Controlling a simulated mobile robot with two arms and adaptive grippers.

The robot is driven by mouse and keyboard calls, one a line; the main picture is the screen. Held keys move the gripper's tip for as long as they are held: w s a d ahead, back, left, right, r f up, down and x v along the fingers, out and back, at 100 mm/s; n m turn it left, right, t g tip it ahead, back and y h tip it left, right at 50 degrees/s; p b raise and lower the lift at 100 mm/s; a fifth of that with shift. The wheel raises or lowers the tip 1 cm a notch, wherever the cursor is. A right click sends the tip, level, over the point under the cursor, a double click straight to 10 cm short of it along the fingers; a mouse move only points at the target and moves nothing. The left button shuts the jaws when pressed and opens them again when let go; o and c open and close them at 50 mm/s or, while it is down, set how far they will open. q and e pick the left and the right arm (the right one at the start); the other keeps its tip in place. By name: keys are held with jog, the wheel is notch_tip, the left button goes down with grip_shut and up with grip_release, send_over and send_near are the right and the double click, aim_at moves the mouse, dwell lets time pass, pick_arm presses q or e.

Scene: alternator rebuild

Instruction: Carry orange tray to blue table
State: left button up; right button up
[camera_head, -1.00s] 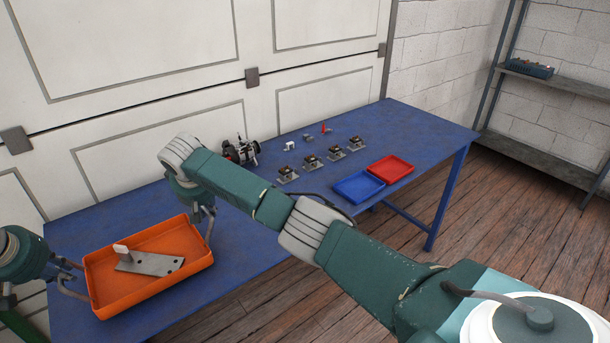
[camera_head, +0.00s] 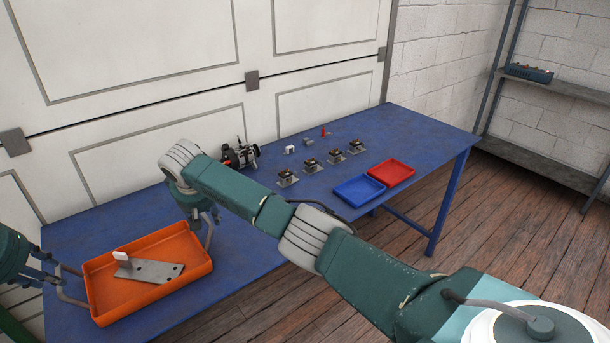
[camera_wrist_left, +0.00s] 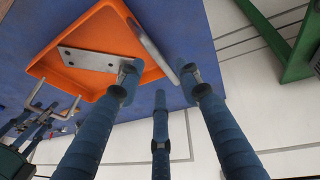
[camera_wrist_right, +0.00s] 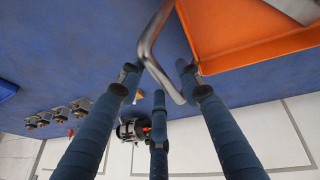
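The orange tray (camera_head: 150,296) appears to lie flat on the left end of the blue table (camera_head: 250,265). It holds a grey metal plate with holes (camera_head: 155,272) and a small white block. It has a bent metal handle on each side. My left gripper (camera_head: 55,278) is at the left handle; in the left wrist view the fingers (camera_wrist_left: 160,75) stand apart, with the handle (camera_wrist_left: 150,45) between them. My right gripper (camera_head: 207,216) is at the right handle; in the right wrist view its fingers (camera_wrist_right: 160,75) are also apart around the handle (camera_wrist_right: 152,45).
An alternator (camera_head: 240,156), several small metal parts on plates (camera_head: 310,165), a blue tray (camera_head: 359,189) and a red tray (camera_head: 391,173) stand further right on the table. A white panelled wall is behind. A shelf rack (camera_head: 560,88) is at right.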

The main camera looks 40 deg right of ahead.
jog(key=shift+r, duration=0.3)
pick_arm(q)
jog(key=v, duration=0.6)
jog(key=shift+r, duration=0.3)
pick_arm(e)
jog(key=v, duration=1.1)
jog(key=shift+s+r, duration=0.15)
jog(key=shift+r, duration=0.05)
pick_arm(q)
jog(key=shift+s, duration=0.15)
pick_arm(e)
jog(key=shift+a, duration=0.1)
